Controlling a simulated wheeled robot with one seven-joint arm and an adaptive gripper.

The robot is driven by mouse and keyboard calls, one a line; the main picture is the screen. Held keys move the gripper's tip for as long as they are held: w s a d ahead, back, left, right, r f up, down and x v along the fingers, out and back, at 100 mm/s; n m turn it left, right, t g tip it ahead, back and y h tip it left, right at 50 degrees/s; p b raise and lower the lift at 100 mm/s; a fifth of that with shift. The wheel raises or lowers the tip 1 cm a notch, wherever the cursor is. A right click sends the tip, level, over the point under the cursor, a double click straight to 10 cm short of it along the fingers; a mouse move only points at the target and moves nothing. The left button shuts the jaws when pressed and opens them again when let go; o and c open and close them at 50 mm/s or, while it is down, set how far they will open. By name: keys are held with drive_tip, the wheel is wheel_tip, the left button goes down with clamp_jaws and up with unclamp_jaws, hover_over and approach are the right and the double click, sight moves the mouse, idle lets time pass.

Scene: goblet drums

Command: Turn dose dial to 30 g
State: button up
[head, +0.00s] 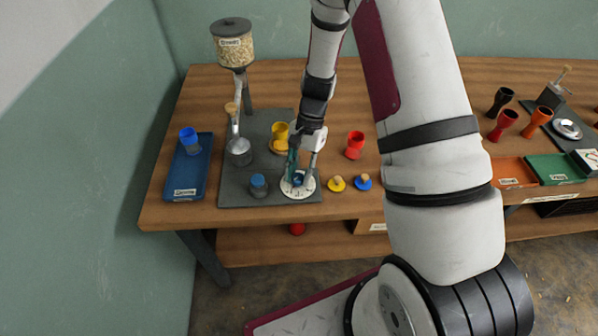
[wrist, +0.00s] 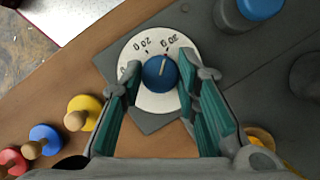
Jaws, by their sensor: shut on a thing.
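The dose dial (wrist: 147,99) is a white round plate with black markings; "20 g" and "30 g" are readable in the wrist view. Its blue knob (wrist: 158,75) sits in the middle, with a pale, red-tipped pointer directed toward the "30 g" side; exact alignment is too small to tell. In the head view the dial plate (head: 291,192) lies at the front right of the grey base. My gripper (wrist: 160,79) points down over the dial, shut on the knob, a finger on each side. In the head view my gripper (head: 299,178) partly hides the knob.
A blue push button (head: 258,185) stands left of the dial. A metal cup (head: 239,152) and a yellow goblet (head: 280,135) stand behind. Yellow (head: 336,184) and blue (head: 363,182) knobbed discs lie close to the right. A red goblet (head: 355,145) stands farther back.

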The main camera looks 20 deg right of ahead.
drive_tip(key=o, duration=1.1)
drive_tip(key=shift+o, duration=0.2)
drive_tip(key=v, duration=1.2)
drive_tip(key=shift+a, duration=0.1)
